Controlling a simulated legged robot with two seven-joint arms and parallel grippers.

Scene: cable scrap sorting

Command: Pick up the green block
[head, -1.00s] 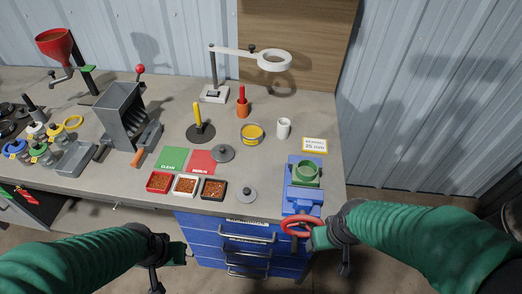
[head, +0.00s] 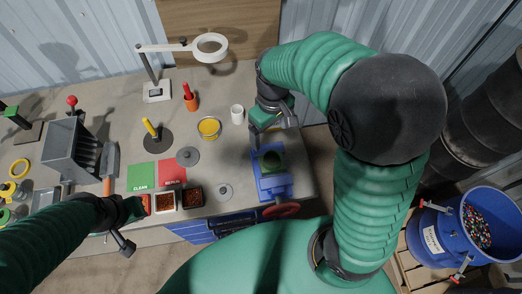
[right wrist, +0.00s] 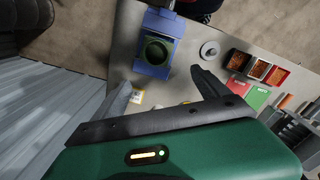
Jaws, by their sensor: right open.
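The green block (head: 270,160), with a round dark hollow in its top, sits in the blue vise (head: 275,188) at the bench's right side. It also shows in the right wrist view (right wrist: 156,50), upper left of centre. My right gripper (head: 272,126) is open and empty, behind the vise in the head view. In the right wrist view its two fingers (right wrist: 163,92) are spread, apart from the block. My left gripper (head: 130,222) is at the bench's front edge by the small trays; its jaw state is unclear.
A red ring handle (head: 283,210) is at the vise's front. A grey lid (head: 224,191), small scrap trays (head: 192,197), a yellow tin (head: 209,128) and a white cup (head: 237,114) stand left of it. A blue drum (head: 465,235) of granules is on the floor at right.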

